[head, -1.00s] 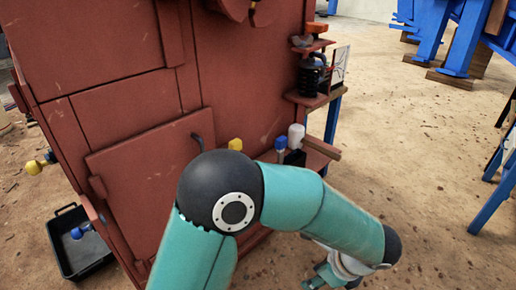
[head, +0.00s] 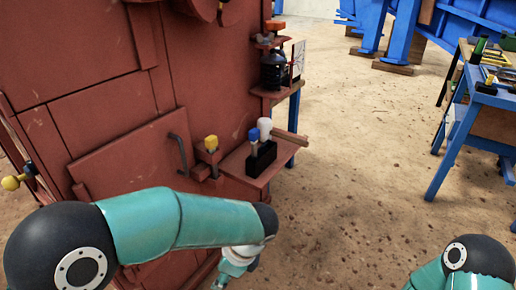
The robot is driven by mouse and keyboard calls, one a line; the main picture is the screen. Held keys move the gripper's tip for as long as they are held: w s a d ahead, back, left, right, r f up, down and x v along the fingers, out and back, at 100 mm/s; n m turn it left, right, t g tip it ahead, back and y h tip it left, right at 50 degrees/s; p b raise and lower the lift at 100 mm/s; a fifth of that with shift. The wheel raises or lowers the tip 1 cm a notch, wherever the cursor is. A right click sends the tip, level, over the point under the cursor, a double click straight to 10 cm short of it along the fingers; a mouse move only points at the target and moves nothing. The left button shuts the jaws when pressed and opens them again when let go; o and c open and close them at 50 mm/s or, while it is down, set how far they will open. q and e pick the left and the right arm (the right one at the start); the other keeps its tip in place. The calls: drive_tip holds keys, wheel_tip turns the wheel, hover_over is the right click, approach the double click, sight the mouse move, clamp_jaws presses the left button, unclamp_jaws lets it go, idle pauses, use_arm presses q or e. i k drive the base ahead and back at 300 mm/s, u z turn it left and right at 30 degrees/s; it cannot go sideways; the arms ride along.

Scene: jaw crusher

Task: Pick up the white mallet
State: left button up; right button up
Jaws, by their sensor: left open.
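The white mallet has a white head (head: 264,127) and a light wooden handle (head: 289,137) that points right. It lies at the back of a small reddish-brown shelf (head: 272,170) on the side of the crusher. My left gripper (head: 226,281) is at the bottom edge of the head view, below and in front of the shelf, apart from the mallet. It is open, small and partly cut off. My right arm (head: 466,264) shows at the bottom right, but its gripper is out of the picture.
A blue-topped tool in a black holder (head: 261,158) stands right in front of the mallet head. A blue workbench (head: 455,150) with tools stands at right. Open floor lies between.

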sight(263, 124)
drive_tip(key=z, duration=0.2)
drive_tip(key=i, duration=1.35)
drive_tip(key=z, duration=0.65)
drive_tip(key=i, duration=0.5)
